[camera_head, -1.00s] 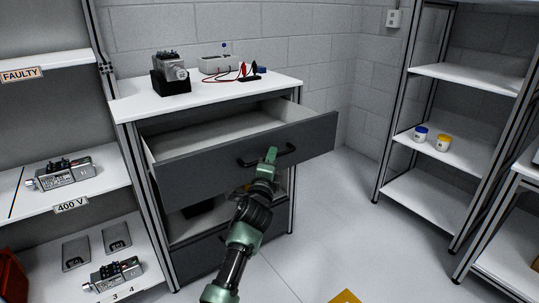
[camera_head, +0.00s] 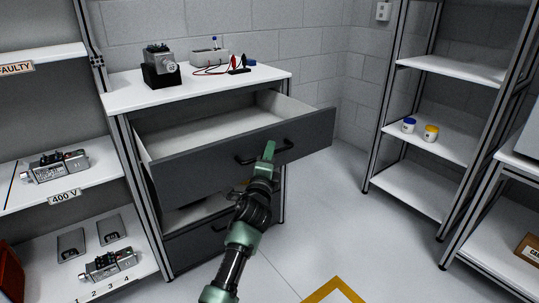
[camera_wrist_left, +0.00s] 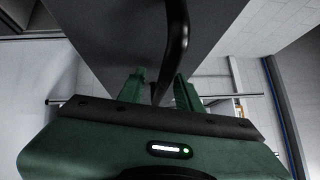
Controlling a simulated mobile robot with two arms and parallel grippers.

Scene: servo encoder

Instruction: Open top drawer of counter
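The counter (camera_head: 119,99) has a white top and dark grey drawers. Its top drawer (camera_head: 190,170) is pulled well out, with its pale, empty-looking inside showing. The black bar handle (camera_head: 284,147) is on the drawer front. My left gripper (camera_head: 268,151) is at this handle. In the left wrist view the handle (camera_wrist_left: 179,38) runs between the two green fingers of the gripper (camera_wrist_left: 160,88). The fingers stand apart, with a gap showing beside the bar. My right gripper is not in view.
A lower drawer front (camera_head: 190,246) sits beneath an opening in the counter. A motor in a black holder (camera_head: 161,71) and red and black leads (camera_head: 222,68) are on top. Shelves stand at left and right (camera_head: 420,190). The floor (camera_head: 325,215) between is clear.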

